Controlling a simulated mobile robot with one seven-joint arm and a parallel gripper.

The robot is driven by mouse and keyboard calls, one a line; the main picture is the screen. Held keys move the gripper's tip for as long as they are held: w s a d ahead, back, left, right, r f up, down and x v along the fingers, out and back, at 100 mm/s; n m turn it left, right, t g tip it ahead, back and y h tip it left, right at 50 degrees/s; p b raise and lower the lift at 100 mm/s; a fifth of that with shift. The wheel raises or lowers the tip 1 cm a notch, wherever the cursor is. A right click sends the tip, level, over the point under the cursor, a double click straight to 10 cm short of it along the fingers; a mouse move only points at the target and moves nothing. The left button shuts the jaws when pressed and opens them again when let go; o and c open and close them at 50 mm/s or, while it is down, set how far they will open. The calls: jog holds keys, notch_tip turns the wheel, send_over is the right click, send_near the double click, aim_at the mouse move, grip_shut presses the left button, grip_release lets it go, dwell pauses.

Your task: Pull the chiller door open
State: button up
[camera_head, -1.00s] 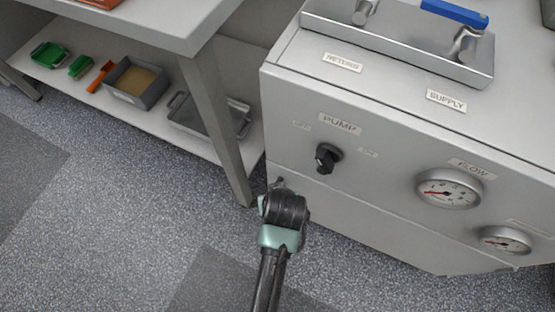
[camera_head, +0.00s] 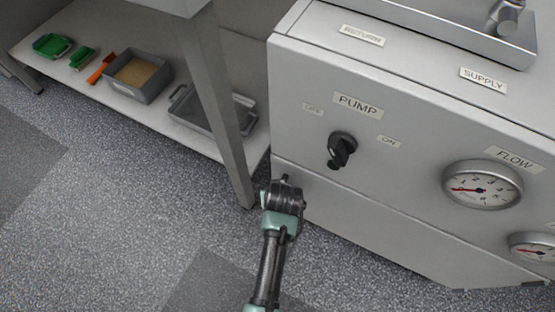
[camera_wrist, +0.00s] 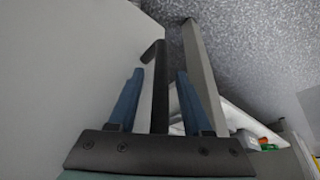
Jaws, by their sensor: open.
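The chiller (camera_head: 300,90) is a light grey cabinet, and its lower front panel (camera_head: 390,235) lies below a seam. That panel looks shut in the head view. A plain grey surface (camera_wrist: 70,70) of the chiller fills the left of the wrist view. A black bar handle (camera_wrist: 159,95) with a bent top end stands out beside it. My gripper (camera_wrist: 160,78) is open, with one blue finger on each side of the handle. I cannot tell whether either finger touches it.
A bench leg (camera_head: 222,110) stands close left of my wrist. A pump knob (camera_head: 341,148) and flow gauge (camera_head: 482,186) sit above. The floor left is clear.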

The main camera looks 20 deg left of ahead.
grip_shut()
dwell(1.3)
